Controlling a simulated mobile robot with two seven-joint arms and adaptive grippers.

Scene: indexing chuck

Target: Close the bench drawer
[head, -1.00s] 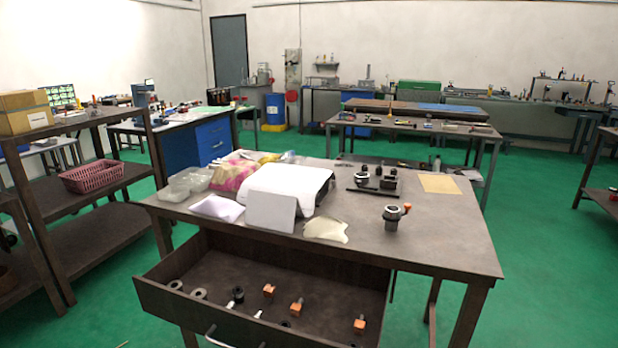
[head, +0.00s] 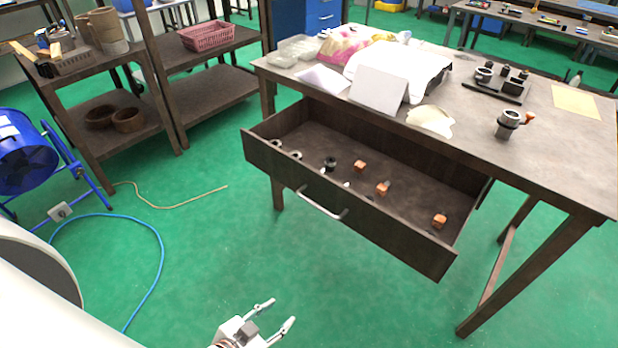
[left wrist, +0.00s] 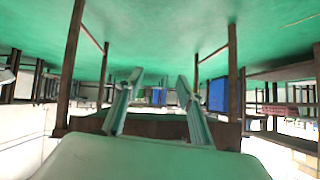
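The bench drawer (head: 345,218) is pulled out from the dark workbench (head: 560,160) in the head view. It has a curved metal handle (head: 321,205) on its front. Rings and orange-headed parts (head: 383,188) lie inside it. My left gripper (head: 278,312) is at the bottom of the head view, low in front of the drawer and apart from it. Its two fingers are spread and nothing is between them. In the left wrist view the open fingers (left wrist: 158,95) point toward a dark bench, and the picture is upside down. My right gripper is not in view.
A dark shelf rack (head: 205,80) with a pink basket (head: 206,36) stands at the left. A blue fan (head: 25,150) and a blue hose (head: 160,255) are on the green floor. The floor in front of the drawer is clear.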

